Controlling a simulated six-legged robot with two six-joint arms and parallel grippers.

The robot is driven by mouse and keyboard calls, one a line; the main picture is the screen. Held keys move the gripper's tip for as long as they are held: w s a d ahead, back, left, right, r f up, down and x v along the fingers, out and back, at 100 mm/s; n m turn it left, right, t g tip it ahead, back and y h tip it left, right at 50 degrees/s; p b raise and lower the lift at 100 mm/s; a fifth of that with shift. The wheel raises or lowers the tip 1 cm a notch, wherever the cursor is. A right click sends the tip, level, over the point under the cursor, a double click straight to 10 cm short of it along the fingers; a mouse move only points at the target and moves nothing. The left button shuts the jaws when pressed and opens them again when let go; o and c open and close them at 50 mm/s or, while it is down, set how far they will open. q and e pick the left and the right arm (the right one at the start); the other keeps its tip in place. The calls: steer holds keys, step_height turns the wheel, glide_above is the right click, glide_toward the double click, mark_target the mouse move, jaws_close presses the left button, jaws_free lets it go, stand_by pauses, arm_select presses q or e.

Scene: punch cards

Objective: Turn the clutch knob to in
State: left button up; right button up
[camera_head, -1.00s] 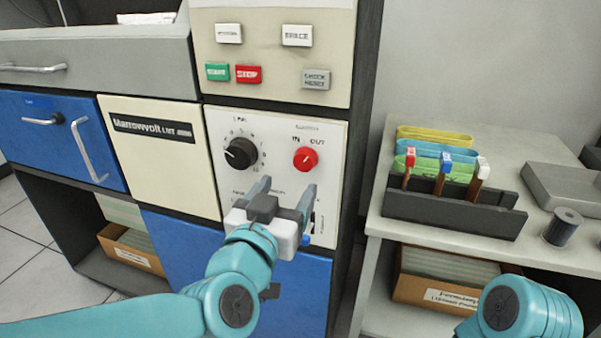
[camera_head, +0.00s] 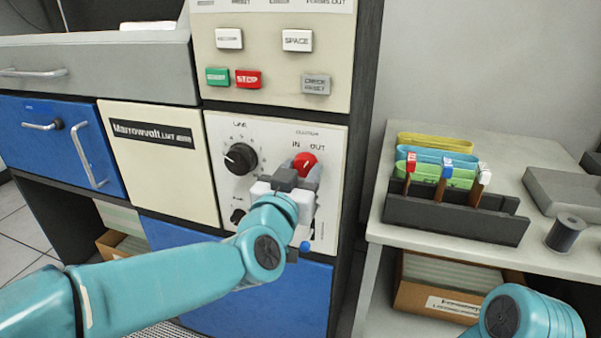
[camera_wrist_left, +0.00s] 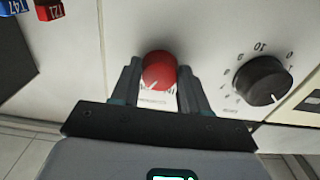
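The red clutch knob (camera_head: 306,160) is on the white panel (camera_head: 228,128) below the words IN and OUT. My left gripper (camera_head: 302,174) is at the knob and hides its lower part in the head view. In the left wrist view the red knob (camera_wrist_left: 158,72) sits between the two fingers of my left gripper (camera_wrist_left: 160,78). The fingers are apart, one on each side of the knob, with a narrow gap visible. A pale pointer mark on the knob faces lower left in that upside-down view, on the OUT side. My right gripper is out of view.
A black dial (camera_head: 240,158) is left of the knob. A blue-tipped lever (camera_head: 305,246) is below. Green and red buttons (camera_head: 248,79) are above. A grey shelf (camera_head: 400,247) with a dark rack (camera_head: 455,219) stands at the right.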

arm_select(q)
steer(key=shift+n, duration=0.3)
steer(key=shift+f+n+b, duration=0.1)
steer(key=shift+n+b, duration=0.4)
steer(key=shift+n, duration=0.1)
steer(key=n+b, duration=0.1)
steer(key=n, duration=0.2)
steer(key=shift+b, duration=0.3)
steer(key=n+b, duration=0.1)
steer(key=n, duration=0.2)
steer(key=shift+n, duration=0.4)
steer(key=shift+d+n+b, duration=0.1)
steer(key=shift+n+b, duration=0.7)
steer(key=shift+n, duration=0.8)
steer(key=o, duration=1.1)
steer(key=shift+c, duration=0.2)
steer(key=shift+s, duration=0.1)
